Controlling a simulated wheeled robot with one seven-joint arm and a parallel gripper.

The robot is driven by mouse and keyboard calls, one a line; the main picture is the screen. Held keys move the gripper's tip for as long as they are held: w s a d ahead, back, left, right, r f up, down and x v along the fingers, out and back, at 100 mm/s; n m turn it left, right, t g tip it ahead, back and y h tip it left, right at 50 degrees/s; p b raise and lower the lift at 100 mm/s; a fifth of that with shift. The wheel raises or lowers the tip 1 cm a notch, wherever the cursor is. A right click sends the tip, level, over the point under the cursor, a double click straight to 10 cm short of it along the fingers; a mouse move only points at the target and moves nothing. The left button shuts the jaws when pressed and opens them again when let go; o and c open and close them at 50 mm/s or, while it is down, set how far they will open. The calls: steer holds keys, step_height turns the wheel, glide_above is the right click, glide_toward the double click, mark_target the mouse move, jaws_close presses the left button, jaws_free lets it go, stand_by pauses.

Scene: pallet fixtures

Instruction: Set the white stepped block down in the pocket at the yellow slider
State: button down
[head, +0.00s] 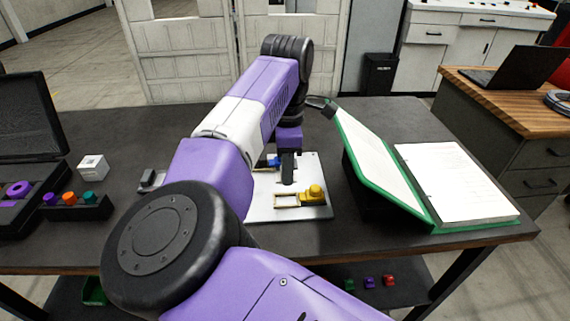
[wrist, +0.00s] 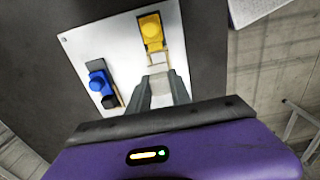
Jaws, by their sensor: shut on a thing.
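The white plate (head: 318,172) lies on the dark table, and the yellow slider (head: 313,194) sits at its front right. A yellow-edged pocket (head: 287,206) lies to the left of this slider. My gripper (head: 288,181) points down over the plate, behind the pocket in the head view. In the wrist view my gripper (wrist: 160,78) is shut on the white stepped block (wrist: 158,69), only part of which shows between the fingertips. The yellow slider (wrist: 152,31) is just beyond it. The block blends with the plate, so its height and any contact are unclear.
A blue slider (wrist: 97,80) with its own dark slot is left of my fingers in the wrist view. A green-edged binder (head: 435,205) stands right of the plate.

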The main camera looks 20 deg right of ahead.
steer(key=b, duration=0.3)
glide_above(287, 201)
steer(key=shift+w+f, duration=0.1)
steer(key=shift+f, duration=2.7)
steer(key=shift+f+b, duration=0.6)
steer(key=shift+f, duration=0.15)
steer(key=c, duration=0.7)
jaws_free()
steer(key=shift+r+p, duration=2.5)
steer(key=shift+r, duration=2.05)
